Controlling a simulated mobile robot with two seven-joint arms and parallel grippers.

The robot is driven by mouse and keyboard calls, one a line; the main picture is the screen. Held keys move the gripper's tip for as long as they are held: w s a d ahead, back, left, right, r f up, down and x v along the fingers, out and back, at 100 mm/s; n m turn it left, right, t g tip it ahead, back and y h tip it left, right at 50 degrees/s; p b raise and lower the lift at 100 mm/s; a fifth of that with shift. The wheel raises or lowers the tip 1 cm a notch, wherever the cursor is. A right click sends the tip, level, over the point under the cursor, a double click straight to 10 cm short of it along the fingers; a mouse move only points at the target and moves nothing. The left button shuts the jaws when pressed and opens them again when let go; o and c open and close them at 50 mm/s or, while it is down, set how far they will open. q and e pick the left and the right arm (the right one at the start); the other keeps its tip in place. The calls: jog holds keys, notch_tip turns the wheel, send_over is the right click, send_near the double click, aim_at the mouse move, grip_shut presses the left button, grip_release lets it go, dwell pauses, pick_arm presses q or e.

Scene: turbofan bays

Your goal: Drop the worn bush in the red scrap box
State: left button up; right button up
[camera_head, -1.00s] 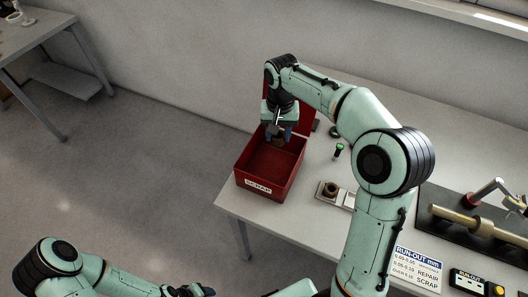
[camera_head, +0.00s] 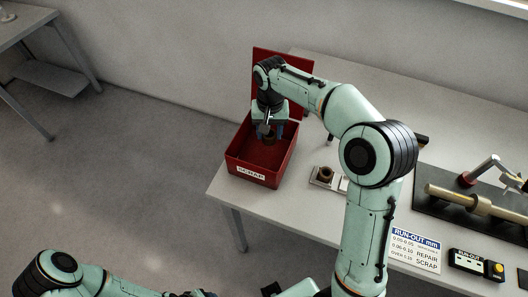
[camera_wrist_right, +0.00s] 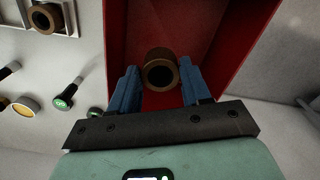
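My right gripper (camera_head: 268,134) is over the open red scrap box (camera_head: 242,161), fingers pointing down. A brown ring-shaped bush (camera_wrist_right: 158,70) sits between its blue fingertips, which appear to touch both sides, with the dark bore facing the wrist camera. In the head view the bush (camera_head: 269,140) shows small below the fingers, above the box floor. The box has a SCRAP label on its front and a raised red lid at the back. My left gripper (camera_head: 190,294) barely shows at the bottom edge, and its fingers cannot be made out.
A second brown bush (camera_head: 325,173) sits in a pale holder (camera_head: 342,184) right of the box. Green-topped and yellow-topped pins (camera_wrist_right: 62,101) stand nearby. A shaft (camera_head: 458,200) on a dark mat and a RUN-OUT card (camera_head: 415,250) lie farther right.

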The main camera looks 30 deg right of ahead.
jog(key=o, duration=0.3)
pick_arm(q)
jog(key=w+r+p, duration=0.2)
jog(key=w+r, duration=0.1)
jog(key=shift+r+p, duration=0.3)
jog(key=shift+p, duration=0.05)
pick_arm(e)
notch_tip(320, 180, up, 13)
jog(key=shift+r, duration=0.2)
jog(key=shift+s, duration=0.1)
